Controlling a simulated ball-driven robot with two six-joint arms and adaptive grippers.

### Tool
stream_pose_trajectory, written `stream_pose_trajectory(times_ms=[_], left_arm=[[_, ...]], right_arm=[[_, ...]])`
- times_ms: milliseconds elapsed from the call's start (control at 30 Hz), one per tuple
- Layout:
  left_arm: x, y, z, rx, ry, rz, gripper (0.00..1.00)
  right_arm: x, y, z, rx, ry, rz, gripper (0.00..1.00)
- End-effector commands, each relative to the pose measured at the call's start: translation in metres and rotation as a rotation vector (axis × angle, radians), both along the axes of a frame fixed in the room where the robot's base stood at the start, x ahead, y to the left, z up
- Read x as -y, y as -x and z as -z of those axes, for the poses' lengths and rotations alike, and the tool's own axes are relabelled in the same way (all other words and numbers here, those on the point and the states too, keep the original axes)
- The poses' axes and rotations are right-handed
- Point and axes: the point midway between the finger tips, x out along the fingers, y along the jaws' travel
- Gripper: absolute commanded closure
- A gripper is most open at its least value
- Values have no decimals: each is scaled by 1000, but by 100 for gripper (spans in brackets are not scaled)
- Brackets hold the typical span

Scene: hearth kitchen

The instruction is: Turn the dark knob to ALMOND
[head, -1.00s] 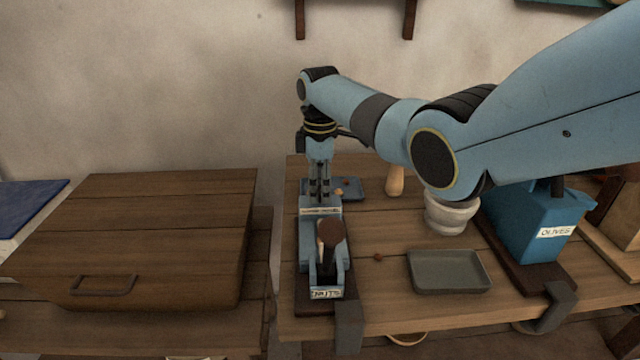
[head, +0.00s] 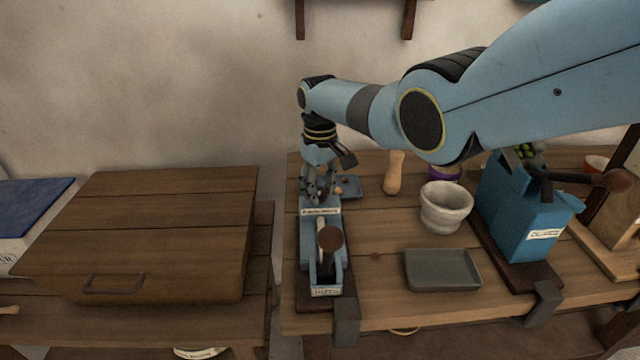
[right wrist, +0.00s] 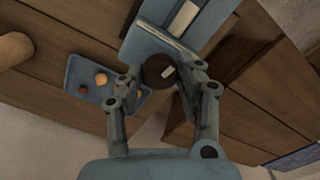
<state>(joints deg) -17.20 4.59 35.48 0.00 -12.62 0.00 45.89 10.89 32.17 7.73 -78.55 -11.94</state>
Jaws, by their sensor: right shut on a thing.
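The dark knob (right wrist: 158,70) is round and brown-black with a pale mark on its face. It sits at the back end of the blue press (head: 308,235), whose small top label is too small to read. My right gripper (right wrist: 160,74) is shut on the knob, one finger on each side, in the right wrist view. In the head view my right gripper (head: 320,198) points down behind the press and hides the knob. My left gripper is out of both views.
The press has a brown-tipped lever (head: 330,238). A small blue tray (head: 351,188) with nuts lies behind it. To the right are a pestle (head: 394,172), a mortar (head: 445,207), an empty grey tray (head: 443,270) and a blue olive press (head: 522,215). A wooden box (head: 150,230) stands left.

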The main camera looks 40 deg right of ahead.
Motion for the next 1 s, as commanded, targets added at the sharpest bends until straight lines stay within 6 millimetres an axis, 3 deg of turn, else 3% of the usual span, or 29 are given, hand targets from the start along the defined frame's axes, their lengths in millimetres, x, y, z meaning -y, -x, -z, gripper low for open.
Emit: stream_pose_trajectory(times_ms=[500, 1000], left_arm=[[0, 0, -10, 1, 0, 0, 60], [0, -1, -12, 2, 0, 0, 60]], right_arm=[[-1, 0, 0, -1, 0, 436, 97], [-1, 0, 1, 0, 0, 605, 97]])
